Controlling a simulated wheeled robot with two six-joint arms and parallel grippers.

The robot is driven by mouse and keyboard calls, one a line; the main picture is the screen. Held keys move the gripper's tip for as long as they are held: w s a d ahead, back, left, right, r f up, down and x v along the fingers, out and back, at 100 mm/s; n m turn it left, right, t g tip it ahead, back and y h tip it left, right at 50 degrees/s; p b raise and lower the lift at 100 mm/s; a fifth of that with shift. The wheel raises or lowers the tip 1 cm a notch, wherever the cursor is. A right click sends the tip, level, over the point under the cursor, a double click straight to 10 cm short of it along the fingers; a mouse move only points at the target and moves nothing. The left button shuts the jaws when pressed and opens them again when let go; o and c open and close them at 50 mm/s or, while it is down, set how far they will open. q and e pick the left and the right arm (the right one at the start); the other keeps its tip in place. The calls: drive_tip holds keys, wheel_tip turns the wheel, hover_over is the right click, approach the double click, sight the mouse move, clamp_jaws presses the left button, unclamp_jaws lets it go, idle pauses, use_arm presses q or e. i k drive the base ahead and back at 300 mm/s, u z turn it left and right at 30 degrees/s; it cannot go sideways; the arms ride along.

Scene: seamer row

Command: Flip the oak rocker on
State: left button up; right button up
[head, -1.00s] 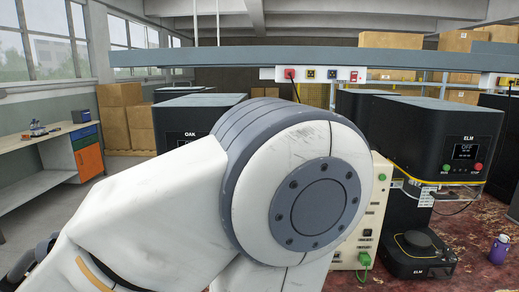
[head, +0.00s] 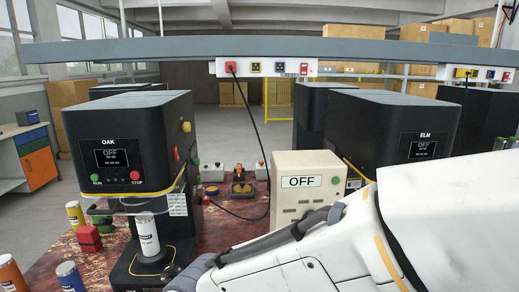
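The oak machine (head: 130,130) is a black seamer labelled OAK at the left. Its screen (head: 112,158) reads OFF, with a green RUN button (head: 95,178) and a red STOP button (head: 135,175) below. Its right side carries a yellow part (head: 186,127) and a small red part (head: 176,154). I cannot tell whether either is the rocker. A white can (head: 147,236) stands upright on its base. One of my arms crosses the lower right, its far end reaching toward the oak base at the bottom edge. Neither gripper's fingertips show.
A cream box (head: 305,185) marked OFF stands between the oak and elm machines. The elm machine (head: 385,130) also reads OFF. An overhead rail (head: 250,50) carries sockets, with a black cable hanging from one.

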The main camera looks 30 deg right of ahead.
sight(176, 155)
drive_tip(key=z, duration=0.25)
drive_tip(key=i, duration=0.5)
drive_tip(key=k, duration=0.5)
drive_tip(key=z, duration=0.6)
drive_tip(key=i, duration=0.7)
drive_tip(key=u, duration=0.7)
